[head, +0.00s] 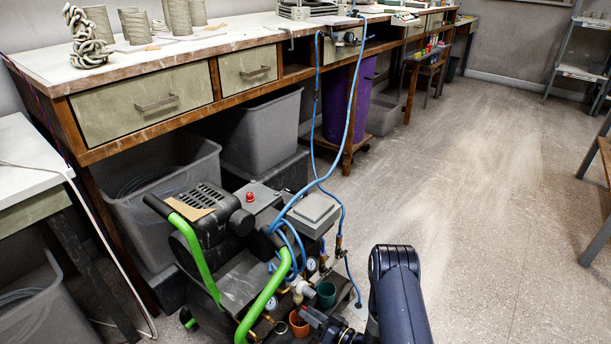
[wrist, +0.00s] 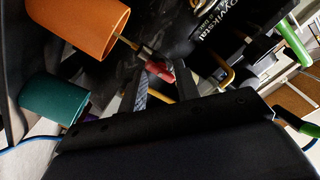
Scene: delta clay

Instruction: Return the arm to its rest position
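My arm (head: 395,295) reaches down in the head view at the bottom centre, beside the compressor (head: 240,240). My gripper (head: 318,320) is low at its front, close to an orange cup (head: 299,323) and a green cup (head: 325,294). In the wrist view my gripper (wrist: 163,85) shows two dark fingers with a gap between them. A red-ended piece (wrist: 160,70) appears in line with that gap, and I see no finger clearly pressing on it. The orange cup (wrist: 80,27) and green cup (wrist: 52,102) lie to the left there.
Blue hoses (head: 318,150) run from the bench (head: 200,58) down to the compressor, which has green handles (head: 262,305). Grey bins (head: 160,215) stand under the bench. The floor (head: 470,190) on the right is clear. A stool (head: 598,190) stands at the right edge.

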